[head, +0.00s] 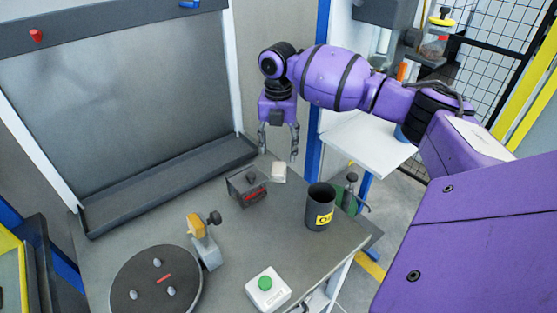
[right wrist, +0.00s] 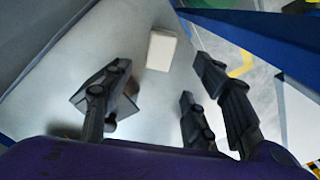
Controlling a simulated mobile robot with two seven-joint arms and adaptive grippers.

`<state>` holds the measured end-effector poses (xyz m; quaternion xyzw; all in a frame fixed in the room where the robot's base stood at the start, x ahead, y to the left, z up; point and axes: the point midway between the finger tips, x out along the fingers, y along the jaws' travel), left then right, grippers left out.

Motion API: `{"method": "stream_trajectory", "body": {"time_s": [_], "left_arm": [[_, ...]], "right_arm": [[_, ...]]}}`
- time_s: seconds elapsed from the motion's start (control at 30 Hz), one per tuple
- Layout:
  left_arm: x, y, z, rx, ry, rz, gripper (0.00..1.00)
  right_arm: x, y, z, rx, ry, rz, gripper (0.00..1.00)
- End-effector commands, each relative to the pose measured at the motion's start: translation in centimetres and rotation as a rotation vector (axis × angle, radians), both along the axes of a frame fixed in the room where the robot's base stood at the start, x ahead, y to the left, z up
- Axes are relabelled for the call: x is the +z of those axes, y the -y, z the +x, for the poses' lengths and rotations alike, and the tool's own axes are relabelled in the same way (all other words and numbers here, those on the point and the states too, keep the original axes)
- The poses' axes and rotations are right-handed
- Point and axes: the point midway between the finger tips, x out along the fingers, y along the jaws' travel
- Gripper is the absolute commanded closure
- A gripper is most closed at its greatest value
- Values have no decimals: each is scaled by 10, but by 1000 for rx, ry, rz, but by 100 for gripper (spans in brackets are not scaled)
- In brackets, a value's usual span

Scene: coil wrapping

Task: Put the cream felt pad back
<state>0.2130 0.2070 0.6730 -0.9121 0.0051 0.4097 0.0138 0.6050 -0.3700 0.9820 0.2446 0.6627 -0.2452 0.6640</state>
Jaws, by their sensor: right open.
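The cream felt pad (head: 278,171) is a small pale block lying on the grey workbench (head: 240,250) near its back edge, just right of a dark grey box. It also shows in the right wrist view (right wrist: 161,50), beyond the fingertips and clear of them. My right gripper (head: 278,148) points down above the bench, over the pad's area. Its fingers are spread, with nothing between them; they also show in the right wrist view (right wrist: 155,85). My left gripper is out of view.
The dark grey box (head: 247,187) with a red mark stands beside the pad. A black cup (head: 319,208) with a yellow label is to the right. A round black turntable (head: 155,285), an orange-topped fixture (head: 203,240) and a green-button box (head: 267,289) stand nearer.

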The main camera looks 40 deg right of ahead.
Motion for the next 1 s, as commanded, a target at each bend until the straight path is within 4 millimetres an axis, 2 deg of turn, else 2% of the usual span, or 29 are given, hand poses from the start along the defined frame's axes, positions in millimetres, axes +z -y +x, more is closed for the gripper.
{"method": "stream_trajectory", "body": {"time_s": [0.1,0.3,1.0], "left_arm": [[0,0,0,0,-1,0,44],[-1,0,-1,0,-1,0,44],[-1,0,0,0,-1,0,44]], "right_arm": [[21,0,0,0,1,1,46],[39,0,0,-1,0,0,46],[40,0,0,0,-1,0,46]]}}
